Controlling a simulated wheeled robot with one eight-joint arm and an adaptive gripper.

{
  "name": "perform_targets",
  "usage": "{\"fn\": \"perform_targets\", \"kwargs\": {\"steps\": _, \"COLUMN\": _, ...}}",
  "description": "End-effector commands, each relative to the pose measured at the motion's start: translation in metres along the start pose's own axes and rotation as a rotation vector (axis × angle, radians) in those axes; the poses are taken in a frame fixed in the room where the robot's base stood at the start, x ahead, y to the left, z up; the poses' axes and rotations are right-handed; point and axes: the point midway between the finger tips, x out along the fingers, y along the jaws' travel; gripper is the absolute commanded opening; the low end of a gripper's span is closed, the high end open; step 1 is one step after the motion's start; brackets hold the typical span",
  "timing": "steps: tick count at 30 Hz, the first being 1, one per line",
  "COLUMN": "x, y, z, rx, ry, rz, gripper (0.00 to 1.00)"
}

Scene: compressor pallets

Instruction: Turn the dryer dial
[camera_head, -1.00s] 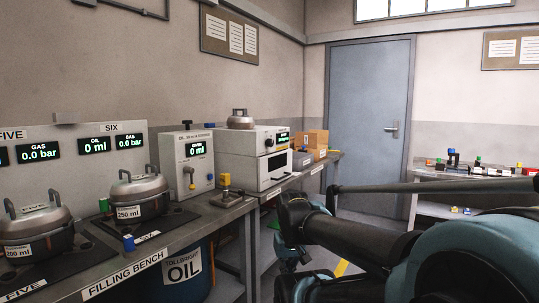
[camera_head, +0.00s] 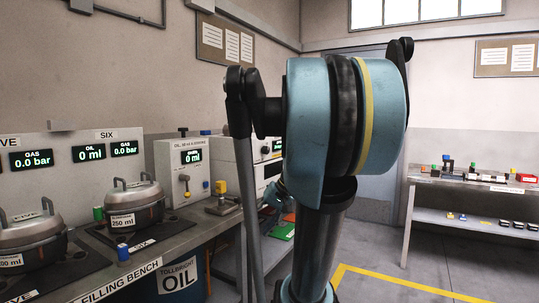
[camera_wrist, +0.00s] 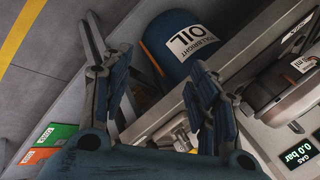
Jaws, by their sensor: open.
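A white boxy appliance (camera_head: 267,168) with a small green display, which may be the dryer, stands at the far end of the left bench. My raised arm covers much of its front in the head view, and I cannot make out a dial. In the wrist view my gripper (camera_wrist: 148,52) is open and empty, its two fingers spread apart. It points down past the bench edge toward the blue oil drum (camera_wrist: 160,45). No dial shows between the fingers.
The filling bench (camera_head: 150,262) runs along the left, with lidded pots (camera_head: 135,205) and an oil dispenser (camera_head: 178,165). A side table (camera_head: 480,187) with small parts stands at the right. Green and orange trays (camera_wrist: 55,133) lie low by the bench. The floor at right is clear.

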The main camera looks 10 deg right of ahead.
Motion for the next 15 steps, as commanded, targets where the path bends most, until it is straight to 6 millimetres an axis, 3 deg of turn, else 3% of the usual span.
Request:
{"fn": "perform_targets", "kwargs": {"steps": 1, "x": -0.007, "y": -0.003, "z": -0.019, "rx": 0.012, "ry": 0.014, "rz": -0.036, "gripper": 0.55}}
{"fn": "perform_targets", "kwargs": {"steps": 8, "x": -0.037, "y": -0.015, "z": -0.099, "rx": 0.042, "ry": 0.092, "rz": -0.222, "gripper": 0.55}}
{"fn": "perform_targets", "kwargs": {"steps": 15, "x": -0.077, "y": -0.006, "z": -0.184, "rx": 0.057, "ry": 0.2, "rz": -0.408, "gripper": 0.55}}
